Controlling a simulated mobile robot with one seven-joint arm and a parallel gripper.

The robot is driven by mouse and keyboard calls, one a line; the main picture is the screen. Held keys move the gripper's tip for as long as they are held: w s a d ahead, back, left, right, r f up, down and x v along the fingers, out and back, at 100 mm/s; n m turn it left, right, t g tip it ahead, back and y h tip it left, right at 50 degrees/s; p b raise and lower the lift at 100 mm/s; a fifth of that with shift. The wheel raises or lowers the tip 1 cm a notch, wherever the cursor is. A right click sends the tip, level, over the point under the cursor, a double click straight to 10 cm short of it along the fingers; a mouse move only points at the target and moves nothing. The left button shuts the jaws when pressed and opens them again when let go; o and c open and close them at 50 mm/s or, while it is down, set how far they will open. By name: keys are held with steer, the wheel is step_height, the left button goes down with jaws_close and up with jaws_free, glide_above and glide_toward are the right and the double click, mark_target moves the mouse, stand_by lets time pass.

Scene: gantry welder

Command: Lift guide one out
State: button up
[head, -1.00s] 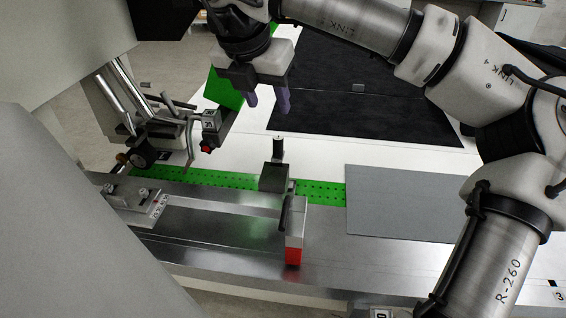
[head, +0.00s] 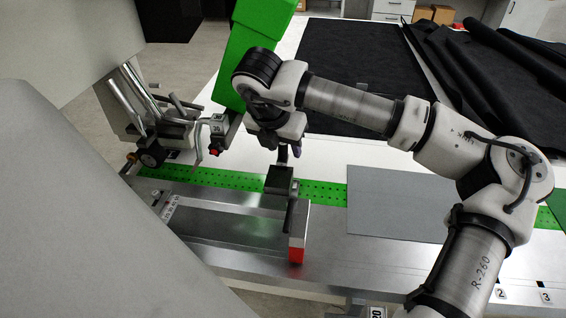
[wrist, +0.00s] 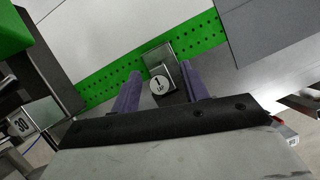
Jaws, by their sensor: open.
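Guide one (head: 279,181) is a dark block with an upright post, set on the green perforated strip. A long arm reaches from it toward the front and ends in a red-tipped block (head: 296,254). In the wrist view its round disc marked 1 (wrist: 158,85) shows between my purple fingers. My gripper (head: 289,149) points down at the top of the post, open, with one finger on each side in the wrist view (wrist: 160,72). I cannot tell how far down the post the fingers reach. My own wrist hides part of the fingers in the head view.
A green column (head: 250,45) rises behind. A grey plate (head: 394,203) lies to the right. Black cloth (head: 350,70) covers the table at the back.

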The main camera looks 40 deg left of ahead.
steer(key=shift+f, duration=0.1)
jaws_close()
stand_by(0.4)
